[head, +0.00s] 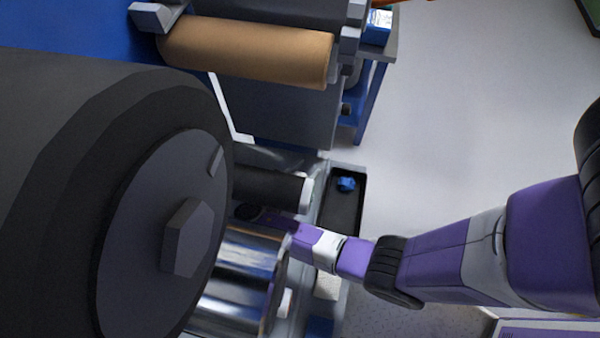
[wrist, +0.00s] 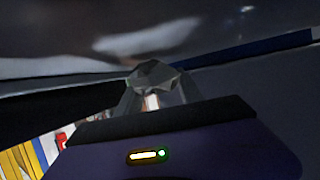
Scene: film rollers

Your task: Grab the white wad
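The white wad (wrist: 155,75) shows in the wrist view as a small faceted lump, grey in the dim light. It sits at the tips of my gripper (wrist: 154,88), whose two pale fingers close in on it from either side, with a narrow bright gap between them lower down. The fingers look shut on the wad, though the contact itself is dim. In the head view my arm reaches left between the dark roller and the shiny metal rollers. The fingers and the wad are hidden there.
A large dark roller end (head: 165,235) fills the left foreground. A black roller (head: 270,187) and shiny metal rollers (head: 235,290) closely flank my arm. A black tray (head: 343,212) holds a blue wad (head: 346,184). A brown roll (head: 245,50) lies behind. Open floor is at right.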

